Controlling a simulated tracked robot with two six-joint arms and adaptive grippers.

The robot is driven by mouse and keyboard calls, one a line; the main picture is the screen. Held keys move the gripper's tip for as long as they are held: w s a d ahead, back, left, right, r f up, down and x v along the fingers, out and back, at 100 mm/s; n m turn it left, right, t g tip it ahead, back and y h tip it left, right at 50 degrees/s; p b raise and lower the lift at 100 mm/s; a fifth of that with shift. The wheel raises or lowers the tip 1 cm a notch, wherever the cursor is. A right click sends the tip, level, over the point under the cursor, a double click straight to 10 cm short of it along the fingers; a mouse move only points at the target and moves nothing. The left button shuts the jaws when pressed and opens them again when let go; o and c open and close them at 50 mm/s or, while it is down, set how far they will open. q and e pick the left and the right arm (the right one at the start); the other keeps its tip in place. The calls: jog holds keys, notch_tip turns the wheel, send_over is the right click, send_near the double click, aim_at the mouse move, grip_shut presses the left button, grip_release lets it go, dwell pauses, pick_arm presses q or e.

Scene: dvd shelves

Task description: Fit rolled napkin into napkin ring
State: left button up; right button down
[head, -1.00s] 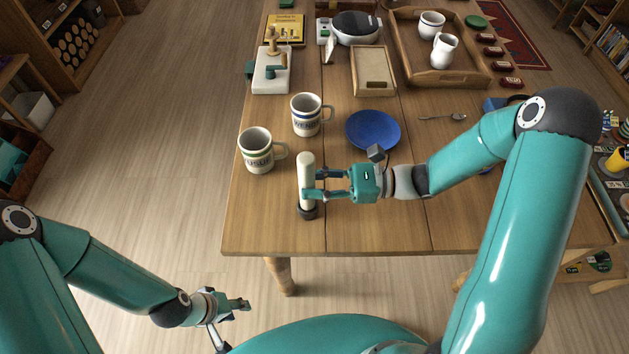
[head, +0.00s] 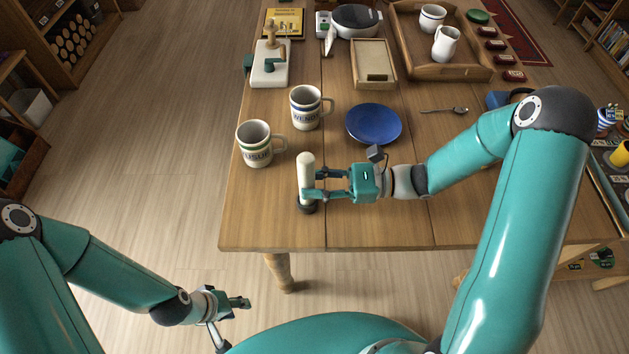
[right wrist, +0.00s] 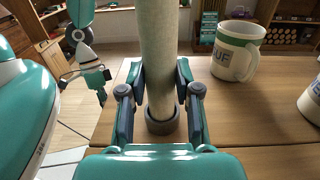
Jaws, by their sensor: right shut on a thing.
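The rolled napkin (head: 307,170) is a pale upright cylinder, also in the right wrist view (right wrist: 159,45). My right gripper (head: 308,194) is shut on its lower part, fingers coming from the right; it fills the bottom of the right wrist view (right wrist: 160,100). The dark napkin ring (head: 306,208) stands on the table at the napkin's lower end. In the right wrist view the ring (right wrist: 162,124) shows around that end; how deep the napkin sits is hidden. My left gripper (head: 238,303) hangs off the table's front edge, holding nothing visible; its jaw gap is unclear.
Two mugs (head: 254,145) (head: 306,108) stand behind and left of the napkin. A blue plate (head: 373,124) lies behind right, with a spoon (head: 443,110) beyond. A wooden tray (head: 476,70) is at the back. The table (head: 270,215) is clear around the ring.

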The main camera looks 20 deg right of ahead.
jog(key=shift+f, duration=0.15)
jog(key=c, duration=0.7)
grip_release()
jog(key=shift+c, duration=0.2)
jog(key=shift+d, duration=0.1)
jog(key=v, duration=1.1)
jog(key=shift+s+d, duration=0.1)
jog(key=shift+d, duration=0.3)
